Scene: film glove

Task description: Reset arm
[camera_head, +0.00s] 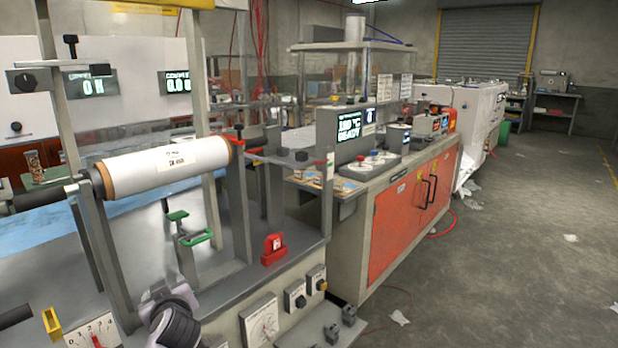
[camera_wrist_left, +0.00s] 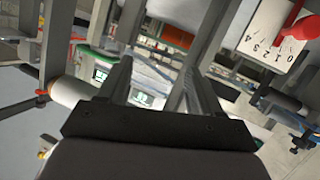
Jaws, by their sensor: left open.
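My left gripper (camera_wrist_left: 158,65) shows in the left wrist view, its two dark fingers spread apart with nothing between them. Past the fingers are grey metal frame bars and the machine's displays. A purple-grey and black jointed part, apparently a link of my own arm, shows at the bottom left of the head view; no jaws can be made out on it. My right gripper is in neither view.
A film roll (camera_head: 165,165) sits across a grey frame at left. A numbered plate (camera_head: 92,333) with a red lever is at bottom left; it also shows in the wrist view (camera_wrist_left: 268,40). An orange-fronted cabinet (camera_head: 392,225) stands centre right.

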